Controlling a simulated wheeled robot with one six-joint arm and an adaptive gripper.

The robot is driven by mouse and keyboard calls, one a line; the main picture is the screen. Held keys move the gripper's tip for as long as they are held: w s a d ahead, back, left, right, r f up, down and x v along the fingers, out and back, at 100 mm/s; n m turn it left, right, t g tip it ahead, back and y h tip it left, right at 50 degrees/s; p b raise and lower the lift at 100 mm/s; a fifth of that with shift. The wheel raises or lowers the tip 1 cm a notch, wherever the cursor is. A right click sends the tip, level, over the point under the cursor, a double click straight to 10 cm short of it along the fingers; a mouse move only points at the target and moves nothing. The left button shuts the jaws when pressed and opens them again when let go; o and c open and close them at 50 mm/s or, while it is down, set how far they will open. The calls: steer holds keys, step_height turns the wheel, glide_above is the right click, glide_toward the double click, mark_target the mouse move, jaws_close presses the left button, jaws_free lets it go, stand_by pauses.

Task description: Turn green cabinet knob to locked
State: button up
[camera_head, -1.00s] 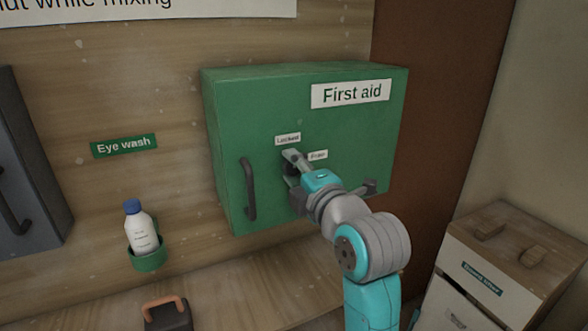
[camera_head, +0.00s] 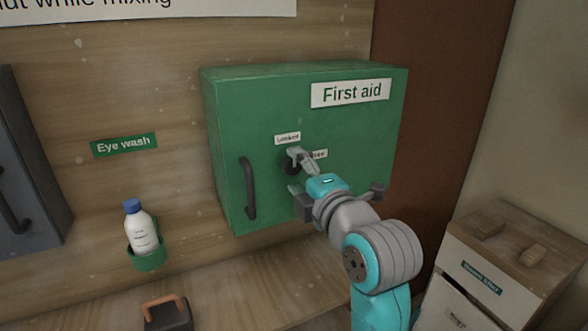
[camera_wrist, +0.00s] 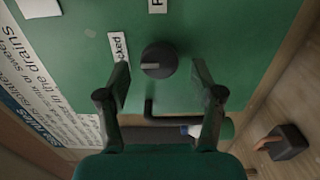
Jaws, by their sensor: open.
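The green First aid cabinet (camera_head: 265,110) hangs on the wooden wall. Its dark round knob (camera_wrist: 160,55) shows in the wrist view, with a light pointer mark aimed left, to the side where the "Locked" label (camera_wrist: 118,46) sits. In the head view the knob (camera_head: 290,165) is partly hidden by my fingers, below the "Locked" label (camera_head: 288,138). The other label (camera_wrist: 157,5) is cut off at the top of the wrist view. My gripper (camera_wrist: 161,78) is open, its fingertips on either side of the knob with visible gaps.
A dark bar handle (camera_head: 248,188) is on the cabinet's left side. An eye wash bottle (camera_head: 140,230) stands in a green holder at left. A dark case with an orange handle (camera_head: 167,310) is below. A wooden-topped box (camera_head: 520,245) stands at right.

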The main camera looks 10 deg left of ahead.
steer(key=v, duration=1)
steer(key=s+d+f+m+h, duration=0.25)
steer(key=d+f+m, duration=0.2)
steer(key=f, duration=0.45)
steer(key=s+d+f+m+t+h, duration=0.15)
steer(key=s+d+f+m, duration=0.3)
steer(key=f, duration=0.55)
steer(key=s+d+f+m+g+h, duration=0.1)
steer(key=s+d+f+m+h, duration=0.15)
steer(key=f+m, duration=0.45)
steer(key=s+d+f+m+h, duration=0.1)
steer(key=s+d+f+m, duration=0.2)
steer(key=s, duration=0.7)
steer(key=s+d+f+m+h, duration=0.1)
steer(key=s+d+f+m, duration=0.1)
steer(key=s, duration=0.8)
steer(key=s+d+f+m+h, duration=0.1)
steer(key=s+d+f+m, duration=0.2)
steer(key=s+f, duration=0.3)
steer(key=s+m, duration=0.1)
steer(key=s, duration=0.3)
steer(key=shift+d, duration=0.35)
steer(key=shift+s+h, duration=0.1)
steer(key=shift+h, duration=0.15)
